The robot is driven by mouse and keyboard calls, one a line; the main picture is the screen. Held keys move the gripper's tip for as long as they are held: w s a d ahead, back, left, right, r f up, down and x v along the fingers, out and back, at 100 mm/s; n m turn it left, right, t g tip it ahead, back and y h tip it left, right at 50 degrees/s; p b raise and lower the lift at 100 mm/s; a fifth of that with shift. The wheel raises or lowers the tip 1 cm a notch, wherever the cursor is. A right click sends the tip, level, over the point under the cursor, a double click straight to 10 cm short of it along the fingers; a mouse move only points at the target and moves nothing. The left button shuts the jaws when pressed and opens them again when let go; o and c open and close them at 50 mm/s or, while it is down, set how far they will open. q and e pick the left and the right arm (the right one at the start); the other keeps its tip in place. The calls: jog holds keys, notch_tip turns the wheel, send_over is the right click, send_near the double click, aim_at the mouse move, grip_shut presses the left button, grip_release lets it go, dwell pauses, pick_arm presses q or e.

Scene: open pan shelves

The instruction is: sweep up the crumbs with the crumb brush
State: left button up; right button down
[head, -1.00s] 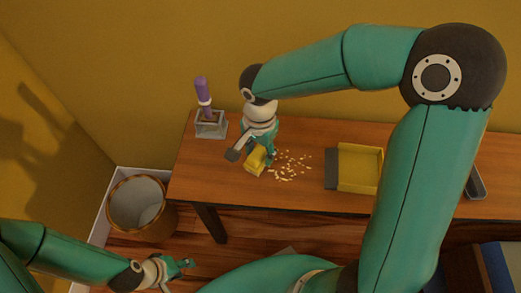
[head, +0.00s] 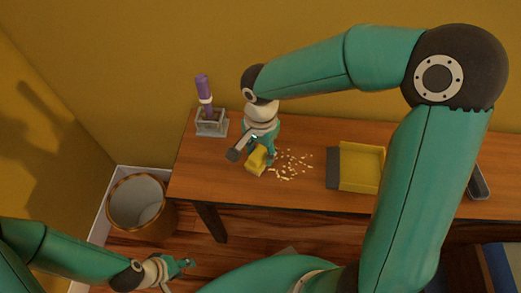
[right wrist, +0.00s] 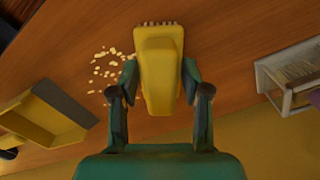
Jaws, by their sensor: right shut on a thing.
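The yellow crumb brush (head: 257,160) is in my right gripper (head: 262,148), low over the wooden table. In the right wrist view the right gripper (right wrist: 159,95) is shut on the brush (right wrist: 160,62), with a finger on each side and the bristles at the far end. The pale crumbs (head: 291,164) lie scattered on the table just right of the brush. They also show in the right wrist view (right wrist: 108,68). A yellow dustpan (head: 360,167) with a grey lip lies right of the crumbs, its lip towards them. My left gripper (head: 183,275) is low at the lower left, empty and open.
A grey holder (head: 212,125) with a purple-handled tool (head: 204,90) stands at the table's back left corner. A round bin (head: 140,205) stands on the floor left of the table. A dark grey tray (head: 478,183) lies at the right, partly behind my arm.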

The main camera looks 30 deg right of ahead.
jog(key=shift+f+b, duration=0.45)
jog(key=shift+f, duration=0.1)
dwell(0.5)
jog(key=shift+s+d+b, duration=0.2)
jog(key=shift+s+d, duration=0.3)
jog(key=shift+d, duration=0.3)
jog(key=shift+s+d+b, duration=0.15)
jog(key=shift+s+d, duration=0.35)
jog(key=shift+d, duration=0.25)
jog(key=shift+s+d, duration=0.45)
jog(key=shift+d, duration=0.35)
jog(key=shift+s+d+b, duration=0.3)
jog(key=shift+s+d, duration=0.2)
jog(key=shift+d, duration=0.3)
jog(key=shift+d, duration=0.1)
jog(key=shift+s+d, duration=0.5)
jog(key=shift+d, duration=0.25)
jog(key=shift+s+d, duration=0.5)
jog(key=shift+d, duration=0.25)
